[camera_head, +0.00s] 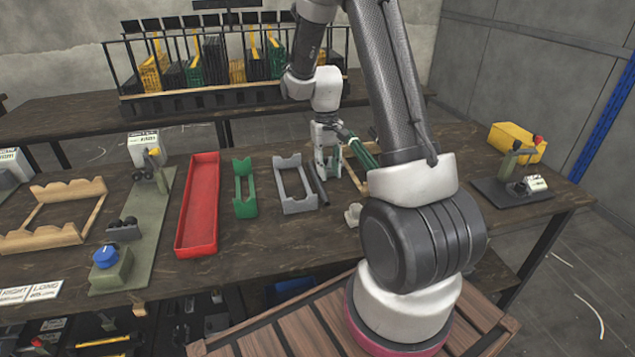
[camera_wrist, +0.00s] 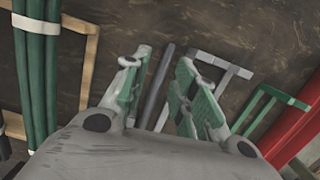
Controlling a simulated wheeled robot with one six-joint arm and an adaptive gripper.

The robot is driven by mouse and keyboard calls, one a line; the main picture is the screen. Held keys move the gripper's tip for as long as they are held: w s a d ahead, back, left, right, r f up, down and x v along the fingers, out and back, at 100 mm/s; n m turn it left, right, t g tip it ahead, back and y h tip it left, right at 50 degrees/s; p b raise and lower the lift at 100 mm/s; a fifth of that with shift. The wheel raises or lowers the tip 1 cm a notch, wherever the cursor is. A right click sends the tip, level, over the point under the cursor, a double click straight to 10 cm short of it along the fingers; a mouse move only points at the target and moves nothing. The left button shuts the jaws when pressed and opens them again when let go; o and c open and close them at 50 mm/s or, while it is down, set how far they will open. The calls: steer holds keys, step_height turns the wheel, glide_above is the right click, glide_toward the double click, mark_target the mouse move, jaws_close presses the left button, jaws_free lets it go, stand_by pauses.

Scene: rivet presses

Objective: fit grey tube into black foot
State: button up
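My gripper (camera_head: 327,172) is open and points down at the table, right of the grey cradle. In the wrist view its fingers (camera_wrist: 160,85) stand on either side of a dark grey tube (camera_wrist: 154,92). A gap shows on both sides, so the tube is not clamped. The same tube (camera_head: 319,187) seems to lie on the table beside the grey cradle (camera_head: 296,199). A small light grey piece (camera_head: 353,214) lies in front of the gripper. I cannot clearly make out a black foot; small dark parts (camera_head: 123,228) sit on the press plate at left.
Green tubes (camera_wrist: 36,75) lie in a wooden cradle (camera_wrist: 91,65) right of my gripper in the head view. A green cradle (camera_head: 250,208) and a red tray (camera_head: 197,230) lie left. Presses stand on the left plate (camera_head: 160,205) and at right (camera_head: 510,192).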

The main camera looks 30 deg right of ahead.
steer(key=t, duration=0.2)
glide_above(318, 181)
steer(key=shift+s+d+f, duration=0.2)
steer(key=shift+s+f, duration=0.1)
steer(key=shift+f, duration=0.05)
steer(key=shift+w+f+m, duration=0.15)
steer(key=shift+f+m, duration=0.05)
steer(key=shift+m, duration=0.1)
steer(key=f, duration=0.7)
steer(key=shift+w+a+f, duration=0.1)
steer(key=shift+w+f, duration=0.05)
steer(key=shift+w, duration=0.1)
jaws_close()
